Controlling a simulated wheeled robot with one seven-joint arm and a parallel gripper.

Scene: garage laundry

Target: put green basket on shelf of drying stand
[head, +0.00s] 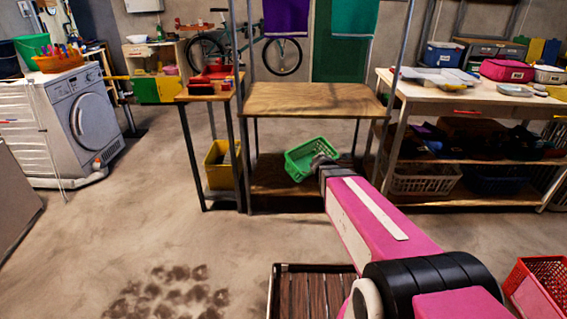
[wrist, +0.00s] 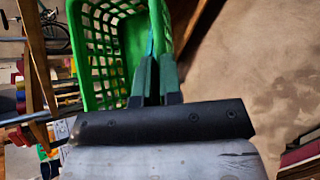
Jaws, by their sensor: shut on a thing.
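The green basket (head: 303,160) hangs tilted at the end of my pink arm, in front of the drying stand. My gripper (head: 322,160) is shut on the basket's near rim. In the wrist view the green basket (wrist: 110,50) fills the upper middle, and my gripper (wrist: 154,75) has its two fingers closed on its wall. The drying stand has a bare wooden shelf (head: 310,98) at mid height and a lower wooden board (head: 275,178) near the floor. The basket shows below the mid shelf's level in the head view; its exact distance from the stand cannot be told.
Purple and green cloths (head: 286,18) hang above the shelf. A workbench (head: 450,95) with boxes stands at right. A narrow table (head: 205,95) and yellow bin (head: 220,165) are at left. A red crate (head: 540,290) is at lower right. Floor at left is open.

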